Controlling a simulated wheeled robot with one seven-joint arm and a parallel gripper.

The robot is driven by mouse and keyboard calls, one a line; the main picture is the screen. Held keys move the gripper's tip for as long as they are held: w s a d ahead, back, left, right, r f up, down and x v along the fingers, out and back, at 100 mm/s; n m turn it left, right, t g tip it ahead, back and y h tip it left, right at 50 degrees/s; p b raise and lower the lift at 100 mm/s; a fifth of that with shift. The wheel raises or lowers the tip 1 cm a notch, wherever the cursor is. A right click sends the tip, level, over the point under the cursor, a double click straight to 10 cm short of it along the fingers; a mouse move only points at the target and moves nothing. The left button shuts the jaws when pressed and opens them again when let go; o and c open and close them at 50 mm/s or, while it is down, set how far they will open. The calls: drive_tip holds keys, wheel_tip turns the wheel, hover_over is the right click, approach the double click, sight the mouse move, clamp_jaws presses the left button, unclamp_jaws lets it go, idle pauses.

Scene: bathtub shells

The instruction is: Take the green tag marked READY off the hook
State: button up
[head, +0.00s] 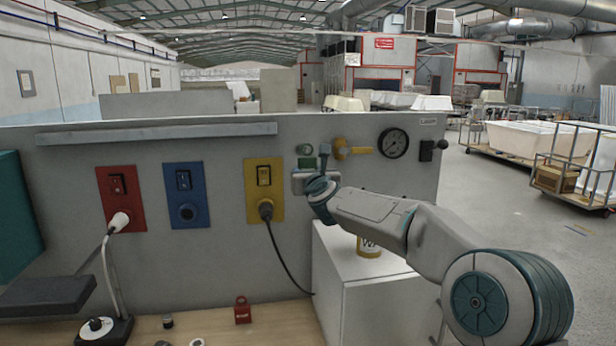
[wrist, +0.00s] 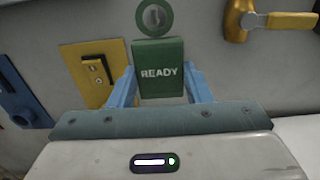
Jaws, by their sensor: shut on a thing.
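The green tag (wrist: 160,82) marked READY hangs upright in front of the grey panel in the wrist view. Its round green ring (wrist: 137,20) is at the top, around a small grey hook end (wrist: 154,17). I cannot tell whether the ring bears on the hook. My gripper (wrist: 160,72) has one blue finger on each side of the tag and is shut on it. In the head view the tag (head: 306,162) is small, and my gripper (head: 318,160) is at it, partly hiding it.
A yellow valve handle (head: 352,151) and a gauge (head: 393,143) are close on the right. Red (head: 116,184), blue (head: 180,180) and yellow (head: 252,192) switch plates are on the left. A black cable (head: 284,262) hangs below the yellow plate. A white cabinet (head: 345,300) stands below my arm.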

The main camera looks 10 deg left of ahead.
drive_tip(key=shift+b+v, duration=1.05)
drive_tip(key=shift+v, duration=0.2)
